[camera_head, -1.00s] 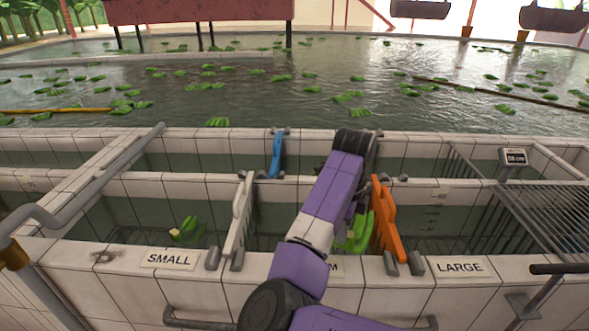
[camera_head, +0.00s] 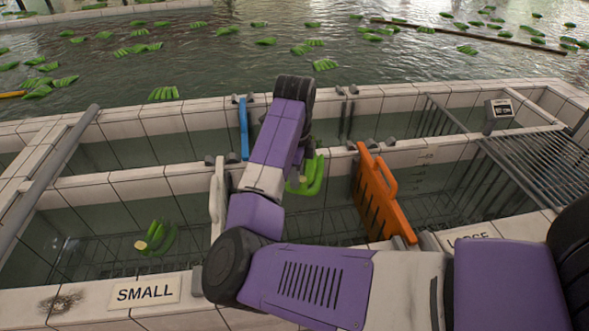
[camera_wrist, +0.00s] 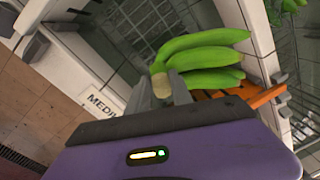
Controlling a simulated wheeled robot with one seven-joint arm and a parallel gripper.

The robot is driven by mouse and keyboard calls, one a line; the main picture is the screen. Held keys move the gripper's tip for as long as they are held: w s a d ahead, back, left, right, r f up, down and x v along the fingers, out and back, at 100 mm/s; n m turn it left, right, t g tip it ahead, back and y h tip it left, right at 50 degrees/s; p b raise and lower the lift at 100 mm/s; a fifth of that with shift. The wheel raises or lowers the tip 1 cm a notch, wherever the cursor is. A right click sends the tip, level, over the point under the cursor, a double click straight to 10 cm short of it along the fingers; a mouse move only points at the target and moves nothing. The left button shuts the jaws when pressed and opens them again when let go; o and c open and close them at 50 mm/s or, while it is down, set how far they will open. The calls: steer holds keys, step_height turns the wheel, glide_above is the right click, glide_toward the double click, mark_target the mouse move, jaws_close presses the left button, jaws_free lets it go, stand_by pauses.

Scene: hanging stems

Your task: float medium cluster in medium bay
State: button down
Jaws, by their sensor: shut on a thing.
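A green banana cluster (camera_head: 308,175) shows past my arm, over the medium bay (camera_head: 325,222) between the white and orange dividers. In the wrist view my gripper (camera_wrist: 168,88) is shut on the pale crown of the same cluster (camera_wrist: 208,55), with the green fingers pointing away from the jaws. My arm hides the jaws in the head view. I cannot tell whether the cluster touches the water. A partly covered label reading "MEDI" (camera_wrist: 103,103) is on the near wall in the wrist view.
The white divider (camera_head: 217,198) is close left of my arm; the orange divider (camera_head: 380,195) stands right of the cluster. Another cluster (camera_head: 157,238) floats in the bay labelled SMALL (camera_head: 145,292). A blue divider (camera_head: 243,128) is behind. A metal grating (camera_head: 525,165) lies at the right.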

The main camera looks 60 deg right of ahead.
step_height(320, 180, down, 3)
steer(key=shift+f, duration=0.15)
step_height(320, 180, down, 20)
steer(key=b, duration=1.5)
steer(key=shift+f, duration=0.25)
steer(key=shift+f+b, duration=0.75)
steer(key=shift+f, duration=0.25)
stand_by(0.6)
steer(key=c, duration=1.1)
jaws_free()
steer(key=shift+o, duration=0.2)
steer(key=shift+f, duration=0.1)
